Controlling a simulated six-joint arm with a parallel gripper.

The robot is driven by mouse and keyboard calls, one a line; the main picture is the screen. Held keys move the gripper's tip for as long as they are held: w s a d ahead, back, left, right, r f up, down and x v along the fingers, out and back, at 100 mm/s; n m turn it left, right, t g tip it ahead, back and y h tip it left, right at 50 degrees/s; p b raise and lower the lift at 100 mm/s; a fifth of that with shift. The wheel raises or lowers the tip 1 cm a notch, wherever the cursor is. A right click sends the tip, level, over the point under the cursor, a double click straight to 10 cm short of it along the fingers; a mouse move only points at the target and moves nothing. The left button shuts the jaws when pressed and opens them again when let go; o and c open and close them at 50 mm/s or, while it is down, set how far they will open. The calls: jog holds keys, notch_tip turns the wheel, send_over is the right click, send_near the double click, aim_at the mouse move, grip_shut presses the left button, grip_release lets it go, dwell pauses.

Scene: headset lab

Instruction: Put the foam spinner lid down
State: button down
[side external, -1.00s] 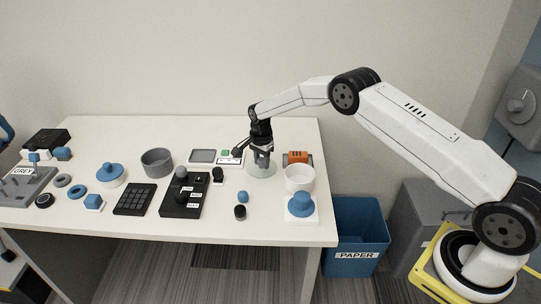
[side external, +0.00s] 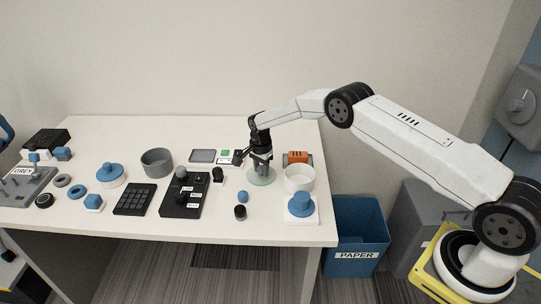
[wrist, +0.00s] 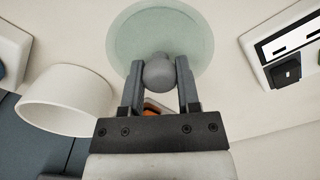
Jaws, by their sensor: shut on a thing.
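The foam spinner lid (side external: 262,180) is a pale green translucent disc with a round grey knob. It is near the back right of the table, left of the white round bowl. In the wrist view the lid (wrist: 125,40) lies beyond my fingertips, with its knob (wrist: 159,73) between them. My gripper (side external: 262,160) is above the disc and shut on the knob; it also shows in the wrist view (wrist: 160,80). The disc is level and at or just above the tabletop; I cannot tell whether it touches.
The white bowl (side external: 299,180) stands close on the right, with an orange device (side external: 297,157) behind it. A blue knob on a white base (side external: 300,206) is in front. A small blue piece (side external: 242,197) and a black control box (side external: 181,200) lie to the left on the table (side external: 270,229).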

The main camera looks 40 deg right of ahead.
aim_at(261, 167)
jog(key=shift+f, duration=0.1)
jog(key=shift+c, duration=1.6)
grip_release()
notch_tip(261, 167, up, 12)
jog(key=shift+r, duration=0.2)
